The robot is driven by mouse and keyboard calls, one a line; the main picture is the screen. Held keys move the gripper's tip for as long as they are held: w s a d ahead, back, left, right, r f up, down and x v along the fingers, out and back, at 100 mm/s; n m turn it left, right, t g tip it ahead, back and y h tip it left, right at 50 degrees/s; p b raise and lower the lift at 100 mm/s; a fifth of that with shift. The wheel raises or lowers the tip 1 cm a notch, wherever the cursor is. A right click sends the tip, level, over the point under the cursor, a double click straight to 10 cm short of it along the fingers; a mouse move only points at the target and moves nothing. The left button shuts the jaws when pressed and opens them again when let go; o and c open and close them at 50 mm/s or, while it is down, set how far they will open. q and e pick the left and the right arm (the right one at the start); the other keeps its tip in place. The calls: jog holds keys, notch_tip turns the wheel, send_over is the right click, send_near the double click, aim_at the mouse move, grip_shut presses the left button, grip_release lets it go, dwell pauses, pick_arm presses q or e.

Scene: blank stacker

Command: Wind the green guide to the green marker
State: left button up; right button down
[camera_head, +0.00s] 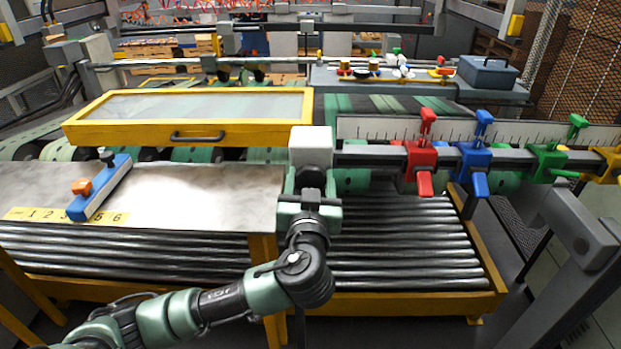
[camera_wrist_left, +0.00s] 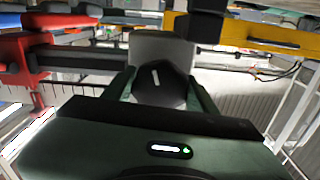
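The green guide (camera_head: 546,163) sits on the long rail at the right, between the blue and yellow blocks. A green T-shaped piece (camera_head: 577,125) stands above and a little right of it, by the white scale; I cannot tell whether this is the green marker. My left gripper (camera_head: 312,183) is at the front of a pale grey box at the rail's left end. Its fingers flank a black knob (camera_wrist_left: 162,87) with a white mark, one on each side, and appear to touch it. My right gripper is in neither view.
A red block (camera_head: 420,158), a blue block (camera_head: 473,160) and a yellow block (camera_head: 608,165) share the rail. A white scale (camera_head: 375,128) runs behind it. Rollers (camera_head: 400,240) lie below. A yellow-framed cover (camera_head: 200,110) is at the left.

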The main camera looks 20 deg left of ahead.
pick_arm(q)
jog(key=shift+c, duration=1.3)
jog(key=shift+f+m+b, duration=0.25)
jog(key=shift+m+b, duration=0.25)
jog(key=shift+b, duration=0.35)
jog(key=shift+r+m, duration=0.1)
jog(key=shift+m, duration=0.5)
jog(key=m, duration=0.2)
jog(key=shift+r+m+p, duration=0.3)
jog(key=shift+p, duration=0.1)
jog(key=shift+m+p, duration=0.7)
jog(key=shift+m, duration=0.4)
jog(key=shift+f+m+p, duration=0.1)
jog(key=shift+m+p, duration=0.55)
jog(key=shift+m, duration=0.45)
